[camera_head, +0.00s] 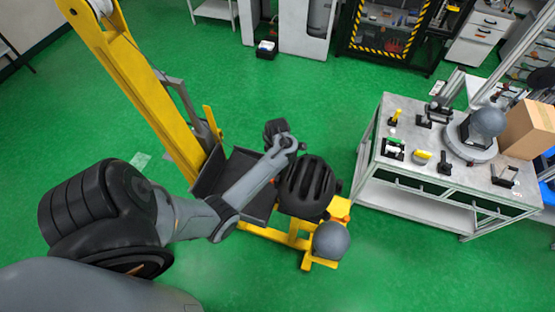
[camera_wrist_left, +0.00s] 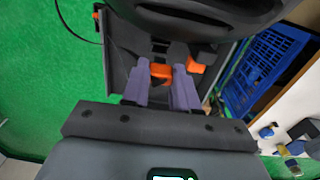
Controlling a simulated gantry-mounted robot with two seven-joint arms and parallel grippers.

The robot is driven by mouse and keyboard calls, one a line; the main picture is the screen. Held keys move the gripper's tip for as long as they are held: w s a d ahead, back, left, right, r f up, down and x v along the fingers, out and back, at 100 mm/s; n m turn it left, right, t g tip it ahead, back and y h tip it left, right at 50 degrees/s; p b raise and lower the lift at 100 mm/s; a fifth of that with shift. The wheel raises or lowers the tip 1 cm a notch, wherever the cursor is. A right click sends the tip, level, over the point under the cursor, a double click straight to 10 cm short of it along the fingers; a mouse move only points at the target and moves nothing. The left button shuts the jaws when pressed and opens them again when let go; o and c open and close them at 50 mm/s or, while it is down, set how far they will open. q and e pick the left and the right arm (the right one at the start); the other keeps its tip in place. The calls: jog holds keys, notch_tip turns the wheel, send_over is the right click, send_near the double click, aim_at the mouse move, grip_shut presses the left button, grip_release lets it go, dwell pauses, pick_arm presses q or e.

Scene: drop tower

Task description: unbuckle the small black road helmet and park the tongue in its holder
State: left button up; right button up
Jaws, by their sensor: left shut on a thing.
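The black road helmet (camera_head: 305,187) with long vents sits by the yellow drop tower's base. Its dark underside (camera_wrist_left: 205,15) fills the top of the left wrist view. My left gripper (camera_wrist_left: 164,75) is below it, its two purple-grey fingers shut on an orange buckle piece (camera_wrist_left: 160,72). A second orange piece (camera_wrist_left: 195,66) shows just right of the fingertips; I cannot tell whether it joins the held one. In the head view my left arm reaches the helmet's far side and the fingertips cannot be made out. I cannot identify the tongue holder. My right gripper is not in view.
The yellow tower (camera_head: 130,70) rises left of the helmet. A grey ball (camera_head: 331,241) rests on its yellow base. A workbench (camera_head: 400,160) at right bears tools, a grey headform (camera_head: 488,121) and a cardboard box (camera_head: 530,128). A blue crate (camera_wrist_left: 262,70) lies right. Green floor is open between.

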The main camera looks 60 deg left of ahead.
pick_arm(q)
jog(key=shift+f, duration=0.25)
jog(key=shift+f+b, duration=0.5)
jog(key=shift+f, duration=0.15)
jog(key=shift+f, duration=0.3)
dwell(0.9)
dwell(0.4)
jog(key=shift+f, duration=0.6)
dwell(0.5)
dwell(0.5)
jog(key=shift+f+b, duration=0.45)
jog(key=shift+f, duration=0.05)
dwell(0.4)
dwell(0.3)
